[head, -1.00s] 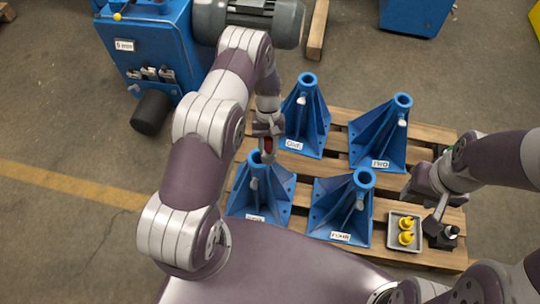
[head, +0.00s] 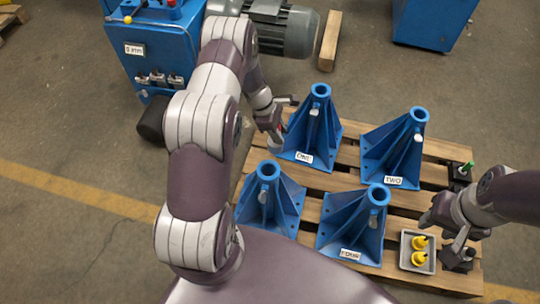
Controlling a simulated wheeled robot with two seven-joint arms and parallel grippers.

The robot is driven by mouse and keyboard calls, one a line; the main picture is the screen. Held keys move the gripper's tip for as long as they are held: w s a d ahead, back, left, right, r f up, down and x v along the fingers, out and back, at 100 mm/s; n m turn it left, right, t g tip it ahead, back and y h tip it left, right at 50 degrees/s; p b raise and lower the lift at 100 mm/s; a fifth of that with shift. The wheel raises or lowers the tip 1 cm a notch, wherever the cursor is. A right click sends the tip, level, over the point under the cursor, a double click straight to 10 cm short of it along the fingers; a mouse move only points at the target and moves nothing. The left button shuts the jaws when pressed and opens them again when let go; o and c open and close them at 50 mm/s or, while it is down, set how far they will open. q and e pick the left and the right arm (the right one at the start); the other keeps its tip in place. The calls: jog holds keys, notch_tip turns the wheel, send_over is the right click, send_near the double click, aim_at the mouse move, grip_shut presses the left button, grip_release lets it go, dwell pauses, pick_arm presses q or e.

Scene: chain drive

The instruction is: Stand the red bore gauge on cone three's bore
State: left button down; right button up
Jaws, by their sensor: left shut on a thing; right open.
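The blue cone at the front left (head: 262,205) is the one the task calls cone three; its label is hidden. Its bore at the top shows open, with nothing standing on it. My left gripper (head: 275,138) is beyond that bore, beside cone one (head: 312,138), apart from cone three. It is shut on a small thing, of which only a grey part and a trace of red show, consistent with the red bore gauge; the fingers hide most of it. My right gripper (head: 452,232) is open near the grey tray, partly hidden by its own arm.
Cone two (head: 398,150) and cone four (head: 352,225) stand on the same wooden pallet (head: 440,150). A grey tray (head: 405,262) holds yellow gauges (head: 419,250). A black block (head: 458,258) sits beside it; another, with a green piece (head: 467,167), is at the right edge.

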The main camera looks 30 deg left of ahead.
aim_at(270, 148)
pick_arm(q)
jog(key=s+f, duration=0.1)
jog(key=s, duration=0.1)
jog(key=s+f, duration=0.1)
jog(key=s, duration=0.1)
jog(key=shift+s+a+f, duration=0.1)
jog(key=shift+a+f, duration=0.2)
jog(key=shift+s+f, duration=0.2)
jog(key=shift+f, duration=0.1)
notch_tip(270, 148, down, 4)
jog(key=shift+r, duration=0.25)
jog(key=shift+f+b, duration=0.5)
jog(key=shift+b, duration=0.15)
jog(key=shift+f, duration=0.1)
